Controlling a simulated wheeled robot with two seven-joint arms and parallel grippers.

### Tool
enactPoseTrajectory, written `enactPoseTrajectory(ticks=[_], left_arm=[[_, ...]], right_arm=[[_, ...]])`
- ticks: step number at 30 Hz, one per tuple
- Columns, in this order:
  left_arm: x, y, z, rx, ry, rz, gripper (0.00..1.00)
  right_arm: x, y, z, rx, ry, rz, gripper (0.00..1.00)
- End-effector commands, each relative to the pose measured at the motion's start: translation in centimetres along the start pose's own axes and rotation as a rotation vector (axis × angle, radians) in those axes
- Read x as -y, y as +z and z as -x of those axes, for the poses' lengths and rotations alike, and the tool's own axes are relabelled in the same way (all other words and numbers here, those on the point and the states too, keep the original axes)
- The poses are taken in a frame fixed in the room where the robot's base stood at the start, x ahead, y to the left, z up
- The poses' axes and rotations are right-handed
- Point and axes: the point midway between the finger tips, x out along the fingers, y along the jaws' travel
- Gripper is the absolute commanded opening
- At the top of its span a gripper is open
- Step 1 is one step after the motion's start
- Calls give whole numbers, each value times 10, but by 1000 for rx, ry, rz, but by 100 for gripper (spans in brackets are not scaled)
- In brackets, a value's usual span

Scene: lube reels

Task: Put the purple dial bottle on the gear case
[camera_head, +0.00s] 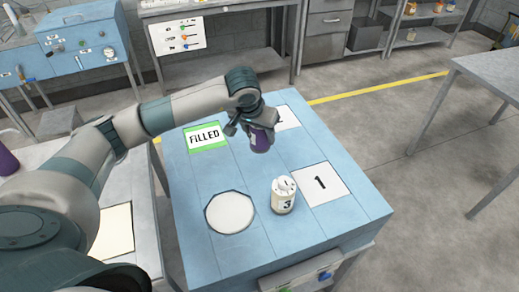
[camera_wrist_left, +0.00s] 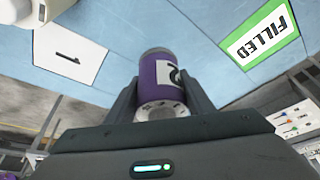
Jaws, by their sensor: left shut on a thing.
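My left gripper (camera_head: 253,127) is shut on the purple dial bottle (camera_head: 261,141) and holds it over the far part of a blue-topped stand (camera_head: 258,187), near the card marked 2 (camera_head: 288,117). In the left wrist view the purple bottle (camera_wrist_left: 163,78) sits between the fingers of the gripper (camera_wrist_left: 160,98), with a white label bearing a dark mark and a pale dial end toward the camera. I cannot tell for sure which thing is the gear case. My right gripper is not in view.
On the stand are a green-edged FILLED card (camera_head: 205,136), a card marked 1 (camera_head: 321,184), a pale eight-sided plate (camera_head: 230,212) and a cream bottle marked 3 (camera_head: 283,196). A second purple thing (camera_head: 7,160) shows at the left edge. A grey table (camera_head: 490,75) stands at right.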

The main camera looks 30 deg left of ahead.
Motion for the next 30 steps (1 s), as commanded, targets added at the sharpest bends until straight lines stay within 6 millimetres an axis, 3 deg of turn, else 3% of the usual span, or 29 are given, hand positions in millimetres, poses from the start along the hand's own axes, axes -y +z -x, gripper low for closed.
enactPoseTrajectory(ticks=[7, 20, 30], left_arm=[[0, 9, -23, -1, 0, 1, 18], [-1, 12, -30, 0, 1, 0, 18], [0, 26, -62, 0, 1, 0, 18]], right_arm=[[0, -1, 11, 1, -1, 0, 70], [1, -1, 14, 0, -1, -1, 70], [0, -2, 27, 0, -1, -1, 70]])
